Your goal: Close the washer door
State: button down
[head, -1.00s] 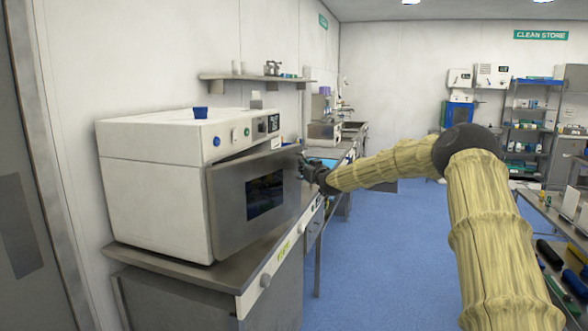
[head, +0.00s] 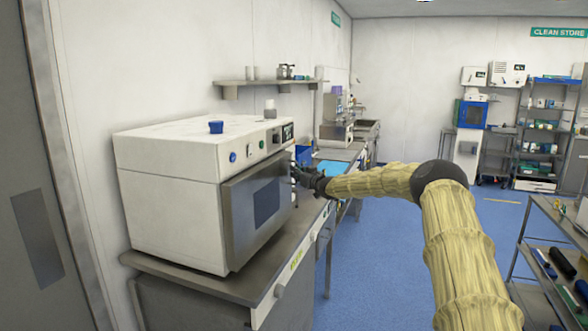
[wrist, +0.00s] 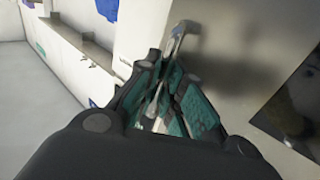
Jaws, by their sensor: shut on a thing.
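The washer (head: 175,180) is a white box on a steel bench at the left in the head view. Its grey steel door (head: 236,243) with a dark window (head: 266,203) now lies close to the front face; I cannot tell whether it is fully flush. My gripper (head: 297,172) is at the door's right edge. In the wrist view, my gripper (wrist: 163,108) has its teal-padded fingers drawn together around a metal door handle (wrist: 176,42). The steel door surface (wrist: 235,65) fills the right of that view. The fingers partly hide the handle.
A small blue cup (head: 216,127) stands on the washer. The steel bench (head: 262,290) runs under it, with a blue container (head: 304,155) and a light blue mat (head: 333,168) beyond. Blue floor (head: 390,270) is open right of the bench; a trolley (head: 545,250) stands further right.

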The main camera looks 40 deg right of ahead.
jog(key=shift+w+a+r+p, duration=0.15)
jog(key=shift+w+p, duration=0.4)
jog(key=shift+w, duration=0.05)
jog(key=shift+w+r+y, duration=0.1)
jog(key=shift+y, duration=0.2)
jog(key=shift+w+a+r, duration=0.1)
jog(key=shift+a, duration=0.1)
jog(key=c, duration=1.7)
grip_release()
jog(key=shift+w, duration=0.1)
jog(key=shift+c, duration=0.2)
jog(key=shift+o, duration=1.1)
jog(key=shift+f, duration=0.25)
jog(key=s, duration=1.2)
jog(key=shift+f, duration=0.1)
